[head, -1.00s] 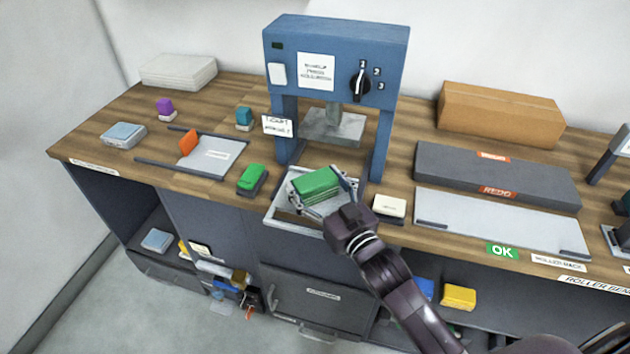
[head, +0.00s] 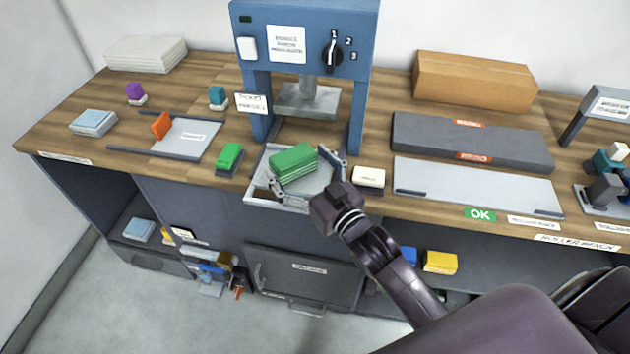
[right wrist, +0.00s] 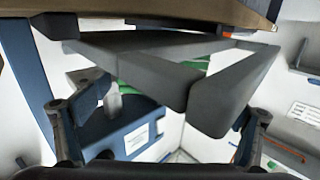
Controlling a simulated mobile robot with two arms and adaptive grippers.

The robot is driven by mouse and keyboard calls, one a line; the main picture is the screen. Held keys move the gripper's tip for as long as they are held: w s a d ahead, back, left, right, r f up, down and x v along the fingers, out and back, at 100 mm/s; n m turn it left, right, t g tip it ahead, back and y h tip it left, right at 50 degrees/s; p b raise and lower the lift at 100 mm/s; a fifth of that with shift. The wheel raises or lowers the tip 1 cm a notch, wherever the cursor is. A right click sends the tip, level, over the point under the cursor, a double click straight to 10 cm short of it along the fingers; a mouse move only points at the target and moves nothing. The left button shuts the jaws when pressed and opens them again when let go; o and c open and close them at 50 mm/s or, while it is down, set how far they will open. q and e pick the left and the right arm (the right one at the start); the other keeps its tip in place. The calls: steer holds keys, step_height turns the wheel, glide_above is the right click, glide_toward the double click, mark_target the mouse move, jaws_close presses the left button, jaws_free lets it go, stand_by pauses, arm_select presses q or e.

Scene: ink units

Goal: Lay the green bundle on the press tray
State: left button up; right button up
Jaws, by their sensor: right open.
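The green bundle (head: 294,162), a stack of green slabs, lies on the pale pulled-out press tray (head: 256,192) in front of the blue press. My right gripper (head: 307,174) is open, its fingers spread apart at the bundle's near side, one to its left front and one to its right. The bundle looks free of the fingers. In the right wrist view, the two fingers (right wrist: 160,118) stand wide apart, and only slivers of green (right wrist: 196,64) show behind grey bars. My left gripper is not in view.
The blue press (head: 305,38) stands behind the tray. A smaller green block (head: 229,157) lies left of the tray, and a cream block (head: 369,177) lies right of it. A grey slab (head: 470,142) and a cardboard box (head: 475,85) are further right.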

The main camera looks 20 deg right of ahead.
steer(key=s, duration=0.3)
steer(key=s+d, duration=0.1)
steer(key=s, duration=0.2)
steer(key=s+d+b, duration=0.1)
steer(key=s, duration=0.3)
stand_by(0.3)
